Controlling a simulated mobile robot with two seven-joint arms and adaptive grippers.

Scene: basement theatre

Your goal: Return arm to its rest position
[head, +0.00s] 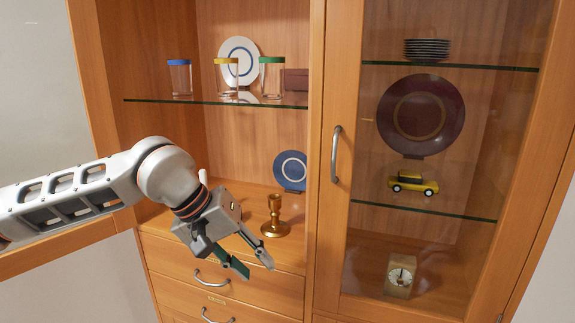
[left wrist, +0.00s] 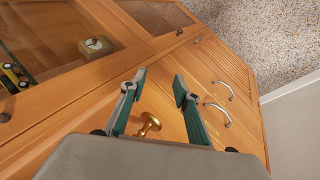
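My left arm comes in from the left in the head view. My left gripper (head: 255,266) is open and empty in front of the wooden cabinet's drawers, with its fingers pointing down to the right. In the left wrist view its two green-padded fingers (left wrist: 160,90) stand well apart with nothing between the tips. A brass candlestick (head: 275,218) stands upright on the cabinet ledge just behind the gripper, apart from the fingers. It also shows beyond the finger bases in the left wrist view (left wrist: 149,124). My right gripper is not in view.
A glass shelf (head: 150,101) holds several lidded jars and a plate. A blue plate (head: 291,171) stands behind the candlestick. The right glass door (head: 335,155) is shut, with plates, a yellow toy car (head: 413,184) and a clock (head: 400,276) behind it. Drawer handles (head: 212,280) stick out below.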

